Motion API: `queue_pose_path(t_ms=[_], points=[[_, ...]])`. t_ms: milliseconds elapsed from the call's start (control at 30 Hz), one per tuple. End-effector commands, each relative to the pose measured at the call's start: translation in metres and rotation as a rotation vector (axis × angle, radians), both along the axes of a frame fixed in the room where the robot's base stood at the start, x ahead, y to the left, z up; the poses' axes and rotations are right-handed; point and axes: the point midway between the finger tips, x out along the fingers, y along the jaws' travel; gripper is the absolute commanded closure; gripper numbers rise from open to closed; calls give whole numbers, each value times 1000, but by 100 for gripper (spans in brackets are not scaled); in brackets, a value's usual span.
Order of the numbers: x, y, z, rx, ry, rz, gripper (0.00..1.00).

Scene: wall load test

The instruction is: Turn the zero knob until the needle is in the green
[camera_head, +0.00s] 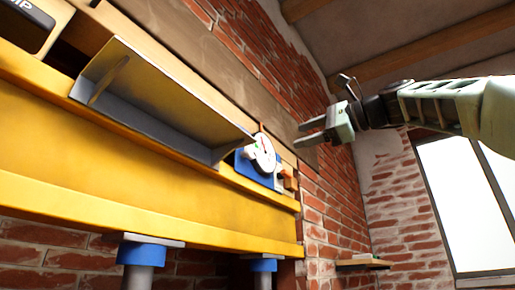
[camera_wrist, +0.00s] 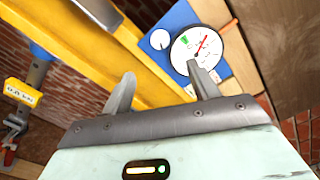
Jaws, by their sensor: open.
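A round white dial gauge (camera_wrist: 196,50) with a red needle and a green patch is mounted on a blue plate (camera_wrist: 181,17) in the wrist view. The needle points away from the green patch. A small white knob (camera_wrist: 160,39) with a dark mark sits on the blue plate beside the dial. The gauge (camera_head: 263,152) also shows in the head view, near the right end of the yellow beam. My gripper (camera_wrist: 163,84) is open and empty, with one fingertip overlapping the dial's lower edge in the picture. In the head view my gripper (camera_head: 300,134) is right of the gauge.
A yellow beam (camera_head: 130,160) runs along the brick wall, with a grey metal angle (camera_head: 165,100) above it. Blue-topped posts (camera_head: 150,252) stand beneath the beam. A small shelf (camera_head: 362,263) is on the far wall. Open air surrounds my arm at right.

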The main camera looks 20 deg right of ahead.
Motion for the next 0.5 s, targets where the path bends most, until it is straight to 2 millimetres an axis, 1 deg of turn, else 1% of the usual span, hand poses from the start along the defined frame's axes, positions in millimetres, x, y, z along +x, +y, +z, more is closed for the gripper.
queue_pose_path(t_ms=[33,500], points=[[9,6,4,2,4,3,40],[87,63,5,0,4,3,40]])
